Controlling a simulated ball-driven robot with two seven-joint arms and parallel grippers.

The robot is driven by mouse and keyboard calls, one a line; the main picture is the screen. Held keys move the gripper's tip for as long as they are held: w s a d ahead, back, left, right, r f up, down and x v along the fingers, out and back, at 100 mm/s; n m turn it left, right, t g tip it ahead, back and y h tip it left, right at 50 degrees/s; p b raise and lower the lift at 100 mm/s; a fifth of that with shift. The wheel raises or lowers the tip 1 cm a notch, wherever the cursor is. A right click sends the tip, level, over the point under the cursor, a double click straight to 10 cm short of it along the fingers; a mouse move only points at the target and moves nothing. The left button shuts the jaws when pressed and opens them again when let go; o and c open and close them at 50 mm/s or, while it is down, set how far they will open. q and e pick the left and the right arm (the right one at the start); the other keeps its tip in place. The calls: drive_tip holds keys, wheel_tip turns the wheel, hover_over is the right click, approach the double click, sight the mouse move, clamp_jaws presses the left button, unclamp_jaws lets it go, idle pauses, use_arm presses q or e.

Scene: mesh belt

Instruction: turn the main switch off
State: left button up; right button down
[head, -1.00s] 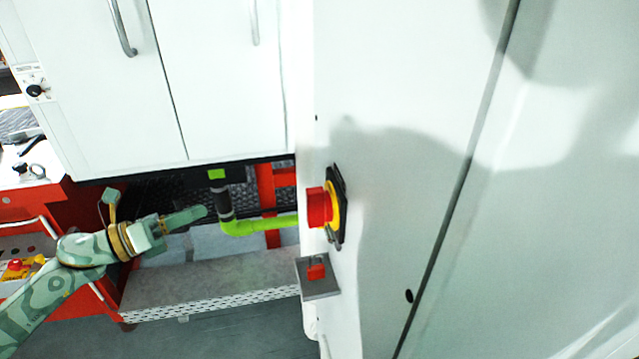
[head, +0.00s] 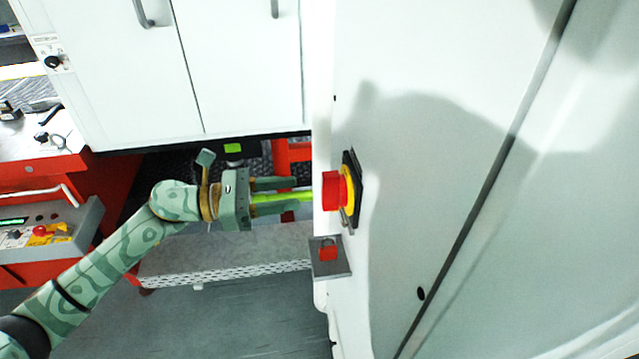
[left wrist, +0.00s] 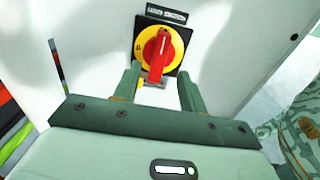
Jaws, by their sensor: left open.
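The main switch is a red rotary handle (head: 332,189) on a yellow disc (head: 350,188) with a black square plate, on the white cabinet side. In the left wrist view the red handle (left wrist: 157,54) stands close to upright, its lower end slightly left. My left gripper (head: 298,191) is open and points at the switch from the left, a short gap away. My right gripper is not in view.
A grey bracket with a red padlock (head: 328,254) sticks out just below the switch. White cabinet doors (head: 240,70) hang behind my left arm. A red-fronted bench with a control box (head: 45,235) is at the left. A label (left wrist: 167,14) sits above the switch.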

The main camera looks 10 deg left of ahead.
sight(322, 190)
use_arm(q)
drive_tip(key=p+x, duration=0.1)
drive_tip(key=x, duration=0.6)
clamp_jaws()
